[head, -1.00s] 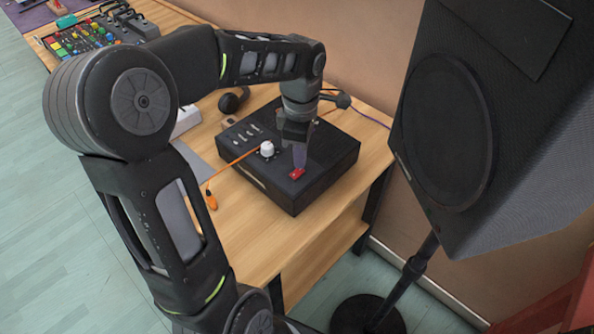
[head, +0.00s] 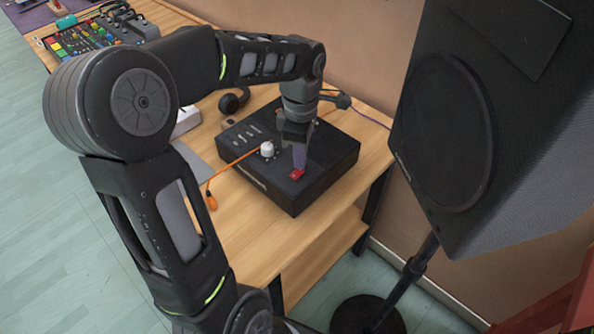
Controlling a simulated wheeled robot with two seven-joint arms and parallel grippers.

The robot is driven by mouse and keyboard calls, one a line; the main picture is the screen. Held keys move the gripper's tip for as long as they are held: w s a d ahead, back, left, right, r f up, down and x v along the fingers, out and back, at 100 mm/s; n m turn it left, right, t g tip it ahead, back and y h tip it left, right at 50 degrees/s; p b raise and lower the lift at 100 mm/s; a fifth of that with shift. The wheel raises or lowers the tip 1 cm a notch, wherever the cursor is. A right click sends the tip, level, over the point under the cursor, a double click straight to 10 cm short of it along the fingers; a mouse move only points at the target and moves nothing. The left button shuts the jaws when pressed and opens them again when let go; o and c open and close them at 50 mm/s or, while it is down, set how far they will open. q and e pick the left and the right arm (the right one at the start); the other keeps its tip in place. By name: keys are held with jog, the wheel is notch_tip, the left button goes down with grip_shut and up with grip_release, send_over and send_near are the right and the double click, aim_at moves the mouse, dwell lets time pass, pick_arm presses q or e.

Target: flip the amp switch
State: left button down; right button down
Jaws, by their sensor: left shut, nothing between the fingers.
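The amp (head: 322,183) is a flat black box on the wooden table, with a white knob (head: 267,149) and several small controls on top. A red switch (head: 297,174) sits on its top near the front edge. My left gripper (head: 299,168) points down at the switch with its fingers shut and empty. The fingertips are at the switch and hide part of it. I cannot tell which way the switch is set. My right gripper is not in view.
A large black speaker (head: 500,130) on a stand fills the right side. An orange cable (head: 235,160) crosses the amp to an orange plug (head: 211,201). Headphones (head: 234,101) lie behind the amp. A mixer with coloured buttons (head: 75,40) is at the far left. Bare table lies in front.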

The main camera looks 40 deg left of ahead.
pick_arm(q)
jog(key=shift+f+b, duration=0.65)
jog(key=shift+f, duration=0.25)
dwell(0.9)
jog(key=shift+r+p, duration=2.65)
jog(key=shift+r, duration=0.9)
